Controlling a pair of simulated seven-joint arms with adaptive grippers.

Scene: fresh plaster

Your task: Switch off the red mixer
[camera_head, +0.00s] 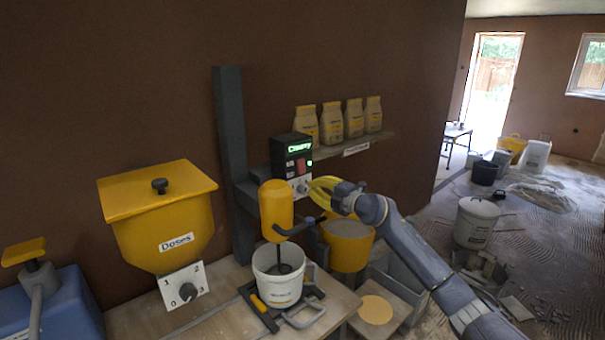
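A mixer with a yellow body (277,205) stands on the bench, its dark shaft reaching down into a white bucket (278,288). No red mixer shows; the mixer in view is yellow. A dark control box (291,149) is mounted behind it, with a lit green display reading "Creamy", a small red part and a pale panel below. My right gripper (319,190), with yellow fingers, is just right of the pale panel. I cannot tell whether it touches the panel or how far its fingers are apart. My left gripper is not in view.
A yellow hopper labelled "Doses" (165,222) with a numbered dial stands left. Several pale bags sit on a shelf (350,149) above my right gripper. A yellow bucket (347,250) stands behind my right arm. Buckets and rubble lie on the floor at right.

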